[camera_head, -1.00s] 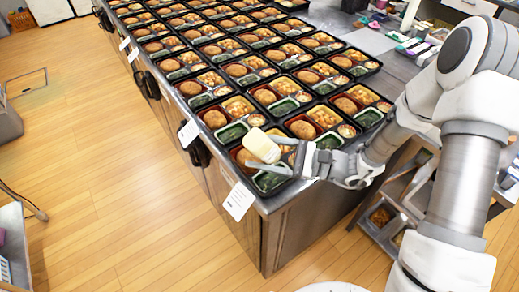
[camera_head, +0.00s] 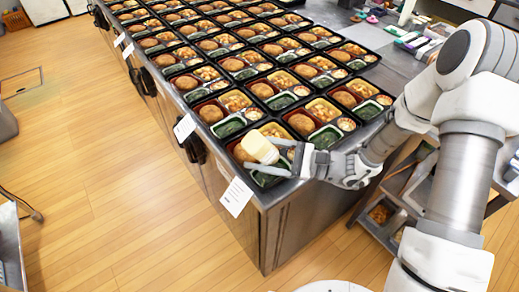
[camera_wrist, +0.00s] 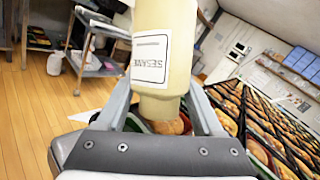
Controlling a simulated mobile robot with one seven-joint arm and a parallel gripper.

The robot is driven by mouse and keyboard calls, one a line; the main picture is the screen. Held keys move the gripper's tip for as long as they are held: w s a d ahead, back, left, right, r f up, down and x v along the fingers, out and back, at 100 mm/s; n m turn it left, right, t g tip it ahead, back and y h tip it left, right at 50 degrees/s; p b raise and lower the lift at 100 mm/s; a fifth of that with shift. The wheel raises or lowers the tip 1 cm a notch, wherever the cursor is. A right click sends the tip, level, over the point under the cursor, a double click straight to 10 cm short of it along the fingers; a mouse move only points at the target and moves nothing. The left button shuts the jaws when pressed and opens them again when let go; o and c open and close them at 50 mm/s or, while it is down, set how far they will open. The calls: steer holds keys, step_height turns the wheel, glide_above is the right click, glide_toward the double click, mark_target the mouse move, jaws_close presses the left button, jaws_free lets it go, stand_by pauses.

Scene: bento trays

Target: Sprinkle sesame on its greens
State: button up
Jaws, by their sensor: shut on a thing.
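My gripper (camera_head: 288,158) is shut on the sesame shaker (camera_head: 260,147), a pale cream bottle. In the head view the shaker is tilted over the nearest bento tray, at the front corner of the counter. In the wrist view the shaker (camera_wrist: 166,50) stands between the two fingers, and its SESAME label reads upside down. The dark greens (camera_head: 267,178) of that tray show in their green compartment just below the shaker and fingers. The shaker hides part of this tray. I cannot tell whether any sesame lies on the greens.
Several rows of filled black bento trays (camera_head: 270,88) cover the counter, close together behind and beside my gripper. A white paper tag (camera_head: 236,197) hangs at the counter's left edge. A low shelf cart (camera_head: 382,222) stands at the right. The wooden floor (camera_head: 110,190) at the left is clear.

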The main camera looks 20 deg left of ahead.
steer(key=shift+f, duration=0.2)
steer(key=shift+r+p, duration=1.5)
steer(key=shift+r, duration=0.2)
steer(key=shift+f+b, duration=1.35)
steer(key=shift+f, duration=0.4)
steer(key=shift+r+p, duration=1.4)
steer(key=shift+r, duration=0.35)
steer(key=shift+f+b, duration=1.3)
steer(key=shift+f, duration=0.45)
